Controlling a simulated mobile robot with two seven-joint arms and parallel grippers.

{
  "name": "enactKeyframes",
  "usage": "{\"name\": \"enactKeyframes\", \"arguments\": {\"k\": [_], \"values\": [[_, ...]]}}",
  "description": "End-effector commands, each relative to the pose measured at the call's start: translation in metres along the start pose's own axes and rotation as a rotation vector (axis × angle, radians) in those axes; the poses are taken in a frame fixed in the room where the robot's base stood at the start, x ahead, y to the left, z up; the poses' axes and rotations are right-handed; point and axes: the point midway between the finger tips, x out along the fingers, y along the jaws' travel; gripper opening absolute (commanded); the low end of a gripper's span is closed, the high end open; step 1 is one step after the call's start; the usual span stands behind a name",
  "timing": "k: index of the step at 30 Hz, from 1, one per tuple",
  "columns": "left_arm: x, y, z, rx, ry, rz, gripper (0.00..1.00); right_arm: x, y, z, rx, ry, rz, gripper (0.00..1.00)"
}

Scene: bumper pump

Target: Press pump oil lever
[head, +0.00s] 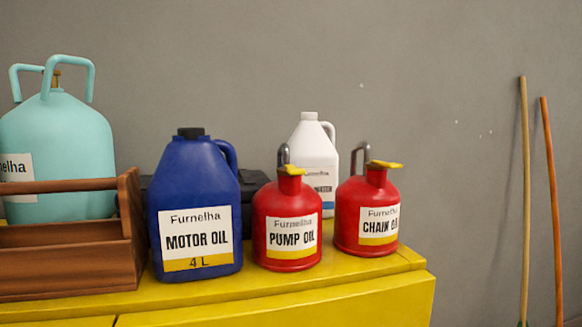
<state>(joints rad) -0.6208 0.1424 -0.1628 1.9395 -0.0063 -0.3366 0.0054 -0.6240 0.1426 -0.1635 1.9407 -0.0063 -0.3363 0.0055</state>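The red pump oil can (283,231) stands upright on the yellow cabinet top, with a white and yellow label reading PUMP OIL. Its yellow lever (291,170) sits on top of the neck, with a grey curved handle or spout behind it. A similar red chain oil can (362,195) stands to its right, a small gap away, also with a yellow lever on top. Neither of my grippers shows in the head view.
A blue motor oil jug (195,190) stands close on the left of the pump oil can. A white jug (314,152) and a dark case (252,190) are behind. A wooden toolbox (70,262) and teal gas cylinder (62,130) are at left. The yellow cabinet (380,295) has little free front edge.

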Motion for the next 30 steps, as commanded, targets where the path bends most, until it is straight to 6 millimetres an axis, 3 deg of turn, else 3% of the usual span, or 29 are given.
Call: {"name": "enactKeyframes", "arguments": {"k": [4, 30], "values": [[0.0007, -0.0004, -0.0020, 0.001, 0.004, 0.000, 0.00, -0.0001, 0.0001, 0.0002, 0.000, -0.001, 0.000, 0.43], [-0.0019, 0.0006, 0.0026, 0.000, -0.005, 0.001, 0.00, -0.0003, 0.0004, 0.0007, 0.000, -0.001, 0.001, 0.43]]}}
